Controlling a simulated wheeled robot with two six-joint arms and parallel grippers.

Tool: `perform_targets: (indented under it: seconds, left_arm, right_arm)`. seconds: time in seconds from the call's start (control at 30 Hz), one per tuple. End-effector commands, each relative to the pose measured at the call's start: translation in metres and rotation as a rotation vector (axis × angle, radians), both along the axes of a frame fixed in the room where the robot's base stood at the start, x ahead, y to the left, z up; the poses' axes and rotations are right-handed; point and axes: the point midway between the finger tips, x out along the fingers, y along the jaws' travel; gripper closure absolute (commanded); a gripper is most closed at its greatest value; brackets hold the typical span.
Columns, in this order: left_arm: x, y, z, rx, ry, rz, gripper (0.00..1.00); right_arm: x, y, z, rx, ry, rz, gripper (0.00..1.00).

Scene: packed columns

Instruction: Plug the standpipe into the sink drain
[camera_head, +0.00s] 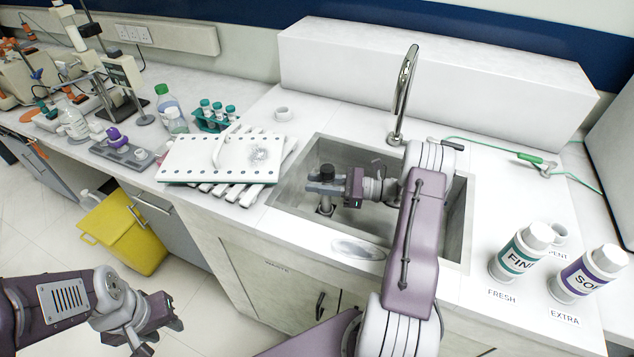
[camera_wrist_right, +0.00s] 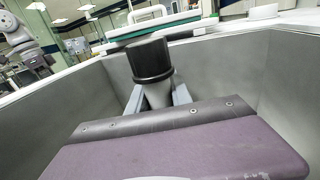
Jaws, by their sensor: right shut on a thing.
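The standpipe (camera_head: 326,173) has a black collar on top and a grey pipe below. It stands roughly upright inside the left part of the sink (camera_head: 457,222). My right gripper (camera_head: 327,189) reaches into the basin from the right and is shut on the standpipe. In the right wrist view, the standpipe's black collar (camera_wrist_right: 150,60) rises above the grey fingers that grip the pipe (camera_wrist_right: 158,95). The drain is hidden, so I cannot tell whether the pipe's foot is in it. My left gripper (camera_head: 160,336) is open and empty, low in front of the cabinet.
A tap (camera_head: 404,90) stands behind the sink. A white perforated board (camera_head: 200,160) lies left of the basin. Two labelled bottles, FINE (camera_head: 520,252) and a purple-banded one (camera_head: 588,275), stand at right. A yellow bin (camera_head: 125,235) is on the floor.

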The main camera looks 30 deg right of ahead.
Motion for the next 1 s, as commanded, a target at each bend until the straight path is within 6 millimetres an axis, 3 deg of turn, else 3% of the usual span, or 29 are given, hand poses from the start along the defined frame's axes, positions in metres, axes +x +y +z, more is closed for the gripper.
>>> perform_targets:
  seconds: [0.27, 0.3, 0.37, 0.7, 1.0]
  left_arm:
    - [0.0, 0.0, -0.005, 0.0, 0.0, 0.0, 0.64]
    - [0.0, 0.0, -0.004, 0.0, 0.0, 0.0, 0.64]
    - [0.0, 0.0, -0.004, 0.0, 0.0, 0.0, 0.64]
    - [0.0, 0.0, -0.004, 0.0, 0.0, 0.0, 0.64]
    - [0.0, 0.0, -0.008, 0.0, 0.0, 0.0, 0.64]
  right_arm:
    - [0.0, 0.0, -0.008, 0.0, 0.0, 0.0, 1.0]
    - [0.0, 0.0, -0.007, 0.0, 0.0, 0.0, 0.63]
    - [0.0, 0.0, -0.007, 0.0, 0.0, 0.0, 0.49]
    - [-0.002, -0.003, -0.007, 0.0, 0.0, -0.001, 0.49]
    - [-0.036, -0.054, -0.008, -0.001, -0.001, -0.005, 0.49]
